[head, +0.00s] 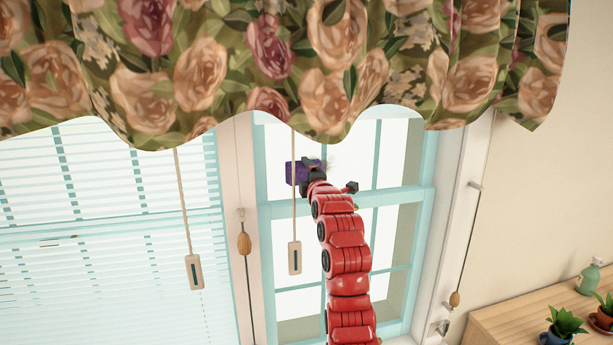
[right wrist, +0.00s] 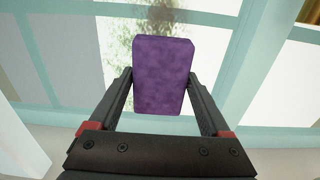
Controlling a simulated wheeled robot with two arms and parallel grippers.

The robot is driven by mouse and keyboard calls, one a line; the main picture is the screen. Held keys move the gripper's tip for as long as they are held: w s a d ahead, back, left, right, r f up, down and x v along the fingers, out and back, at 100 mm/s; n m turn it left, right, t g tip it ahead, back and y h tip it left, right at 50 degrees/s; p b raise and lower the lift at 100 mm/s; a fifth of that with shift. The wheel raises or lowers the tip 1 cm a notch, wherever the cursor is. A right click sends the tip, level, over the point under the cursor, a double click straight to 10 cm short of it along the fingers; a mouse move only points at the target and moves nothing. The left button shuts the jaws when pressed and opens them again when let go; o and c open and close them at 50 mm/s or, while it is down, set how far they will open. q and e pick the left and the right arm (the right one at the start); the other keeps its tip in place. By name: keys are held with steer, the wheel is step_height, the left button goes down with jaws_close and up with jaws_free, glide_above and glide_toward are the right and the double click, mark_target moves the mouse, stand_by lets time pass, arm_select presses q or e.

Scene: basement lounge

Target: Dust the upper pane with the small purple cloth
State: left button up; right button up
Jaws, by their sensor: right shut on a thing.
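The small purple cloth (head: 297,173) is a thick rectangular pad, held up in front of the upper pane (head: 392,150) of the right-hand window. My right gripper (head: 313,172) is shut on it; the right wrist view shows the cloth (right wrist: 163,75) between the two black fingers. A brownish-green smudge (right wrist: 138,28) on the pane shows behind and above the cloth in the right wrist view. I cannot tell whether the cloth touches the glass. My left gripper is not in view.
A flowered valance (head: 270,60) hangs over the window top. Cords with a wooden pull (head: 294,258) and a tassel (head: 244,243) hang near my right arm. Blinds (head: 110,240) cover the left window. A wooden cabinet (head: 510,318) with plants stands at lower right.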

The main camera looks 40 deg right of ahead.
steer(key=shift+b+x, duration=0.6)
steer(key=shift+x, duration=0.3)
